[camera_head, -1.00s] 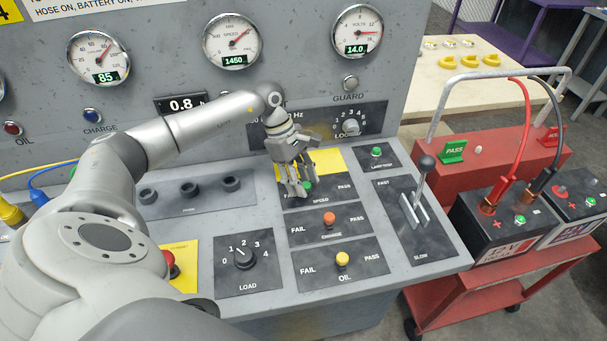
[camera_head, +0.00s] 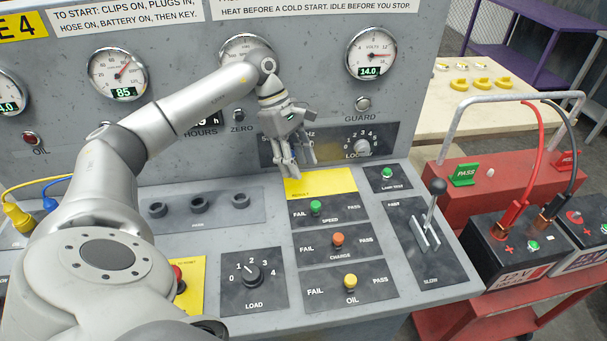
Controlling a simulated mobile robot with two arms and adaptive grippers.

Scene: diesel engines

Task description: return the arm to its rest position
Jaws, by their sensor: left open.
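My left arm (camera_head: 190,118) comes in from the left and reaches across the engine test console (camera_head: 470,290). Its gripper (camera_head: 295,170) points down, open and empty, just above the upper edge of the yellow plate at the top of the switch column. The SPEED switch (camera_head: 316,208) with a green knob stands clear below the fingers. The CHARGE switch (camera_head: 337,239) has an orange knob and the OIL switch (camera_head: 350,281) a yellow one. The arm hides part of the middle gauge and the hours display. My right gripper is not in view.
A lever (camera_head: 434,195) stands up at the console's right. The load knob (camera_head: 252,274) and a red button (camera_head: 178,278) are at the front. A red cart (camera_head: 465,318) with clipped batteries (camera_head: 503,252) stands right of the console. A table (camera_head: 425,125) with yellow parts is behind.

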